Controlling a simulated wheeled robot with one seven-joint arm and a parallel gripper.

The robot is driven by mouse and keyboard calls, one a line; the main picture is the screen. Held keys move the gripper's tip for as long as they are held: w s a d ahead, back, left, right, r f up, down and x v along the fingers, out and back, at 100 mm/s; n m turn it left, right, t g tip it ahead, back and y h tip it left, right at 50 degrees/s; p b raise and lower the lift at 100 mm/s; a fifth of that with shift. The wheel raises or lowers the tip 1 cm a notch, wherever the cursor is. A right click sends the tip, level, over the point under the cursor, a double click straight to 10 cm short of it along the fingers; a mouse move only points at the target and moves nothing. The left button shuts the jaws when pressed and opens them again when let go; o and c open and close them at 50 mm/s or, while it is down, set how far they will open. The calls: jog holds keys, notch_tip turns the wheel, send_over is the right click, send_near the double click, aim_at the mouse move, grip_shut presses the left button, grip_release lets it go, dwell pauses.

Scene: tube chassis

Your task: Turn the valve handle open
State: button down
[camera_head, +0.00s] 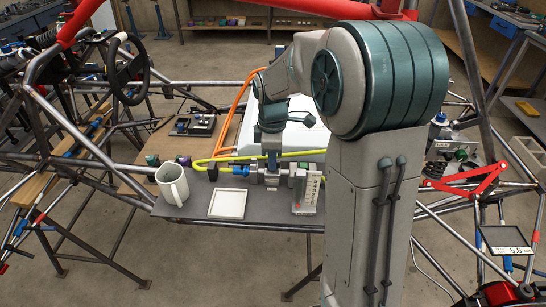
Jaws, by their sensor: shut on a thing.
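The valve (272,179) is a small grey metal fitting in a pipe line on the dark table, with blue couplings on its left. My gripper (272,161) points down from above at the valve and is shut on its handle. The fingers and the wrist cover the handle, so its angle cannot be told. My arm reaches in from the right and hides part of the table behind it.
A grey block with numbers (308,193) stands right of the valve. A yellow-green hose (304,153) and orange hoses (232,113) run close behind. Chassis tubes surround the table.

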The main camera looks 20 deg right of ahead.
jog(key=c, duration=1.4)
grip_release()
notch_tip(320, 180, up, 14)
jog(key=s+f+m+t, duration=0.1)
jog(key=s+f+m, duration=0.3)
jog(key=s+m, duration=0.3)
jog(key=s+f+m+t, duration=0.2)
jog(key=s+f+m, duration=0.2)
jog(key=s, duration=1)
jog(key=m, duration=0.3)
jog(key=shift+f+m, duration=0.15)
jog(key=shift+m, duration=0.15)
